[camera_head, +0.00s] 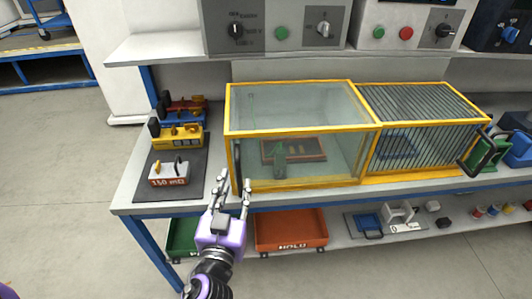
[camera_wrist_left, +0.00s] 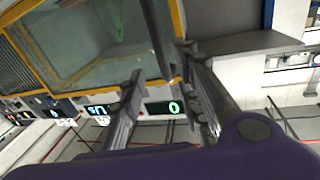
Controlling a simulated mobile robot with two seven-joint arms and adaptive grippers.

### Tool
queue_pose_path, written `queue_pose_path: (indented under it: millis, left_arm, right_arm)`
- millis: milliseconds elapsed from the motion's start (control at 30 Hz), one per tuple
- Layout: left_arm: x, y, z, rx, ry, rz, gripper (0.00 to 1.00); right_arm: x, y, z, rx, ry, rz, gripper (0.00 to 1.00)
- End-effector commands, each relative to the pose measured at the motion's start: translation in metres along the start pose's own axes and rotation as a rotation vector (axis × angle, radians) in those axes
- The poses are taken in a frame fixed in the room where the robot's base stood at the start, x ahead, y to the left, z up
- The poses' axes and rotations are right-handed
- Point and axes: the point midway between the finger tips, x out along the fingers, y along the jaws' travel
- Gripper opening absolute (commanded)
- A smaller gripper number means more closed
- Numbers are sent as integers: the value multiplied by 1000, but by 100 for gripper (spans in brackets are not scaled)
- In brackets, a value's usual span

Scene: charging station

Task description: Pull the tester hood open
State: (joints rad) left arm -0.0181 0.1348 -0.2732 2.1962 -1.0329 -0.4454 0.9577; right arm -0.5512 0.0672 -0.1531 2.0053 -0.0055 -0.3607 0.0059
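The tester hood (camera_head: 300,112) is a clear box with a yellow frame on the bench, and it looks closed. A brown board with a green part (camera_head: 280,160) shows inside it. A black upright bar handle (camera_head: 238,160) is at the hood's front left edge; it also shows in the left wrist view (camera_wrist_left: 157,35). My left gripper (camera_head: 235,182) is open at the handle's lower end. In the left wrist view, the bar's end lies between the parted fingers (camera_wrist_left: 165,68); I cannot tell whether they touch it. My right gripper is not in view.
A yellow-framed barred section (camera_head: 425,115) adjoins the hood on the right. A red bin (camera_head: 290,232) is on the lower shelf. Control boxes (camera_head: 275,30) stand on the upper shelf (camera_head: 165,48). Floor at left is clear.

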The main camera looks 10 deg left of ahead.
Motion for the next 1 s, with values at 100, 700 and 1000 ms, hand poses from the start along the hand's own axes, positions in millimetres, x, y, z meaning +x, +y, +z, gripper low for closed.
queue_pose_path:
  millis: [100, 700, 1000]
  left_arm:
    - [3, -1, 0, -49, 0, -3, 31]
    - [76, -1, 0, -55, -1, -2, 31]
    - [78, -1, 2, -55, -4, -3, 28]
  right_arm:
    - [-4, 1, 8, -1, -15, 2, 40]
    - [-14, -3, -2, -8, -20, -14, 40]
    - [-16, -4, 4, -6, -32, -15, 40]
